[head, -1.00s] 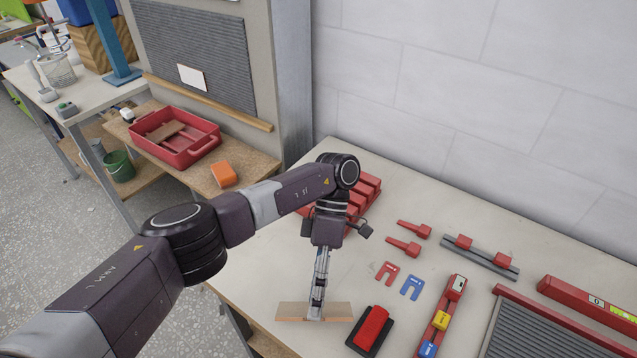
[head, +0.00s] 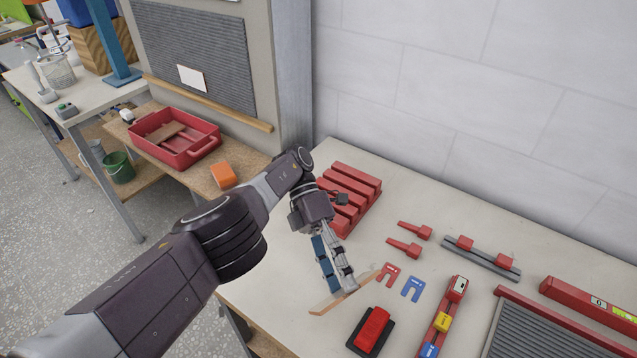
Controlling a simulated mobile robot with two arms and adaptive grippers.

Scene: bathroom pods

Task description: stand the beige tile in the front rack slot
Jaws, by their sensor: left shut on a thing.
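My left gripper (head: 347,289) is shut on the beige tile (head: 326,304), a thin tan piece seen nearly edge-on near the table's front left edge. The tile is angled, with its right end toward the red U-shaped piece. I cannot tell if it touches the table. The red rack (head: 369,188) with several parallel slots stands farther back, behind and right of my left gripper, partly hidden by it. The slots that I can see look empty. My right gripper is not in view.
A black-based red block (head: 371,330) lies right of the tile. Red and blue U-shaped pieces (head: 412,289), red clips (head: 404,247) and a grey rail (head: 480,259) lie to the right. A red tray (head: 176,140) and orange block (head: 223,175) sit on the left bench.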

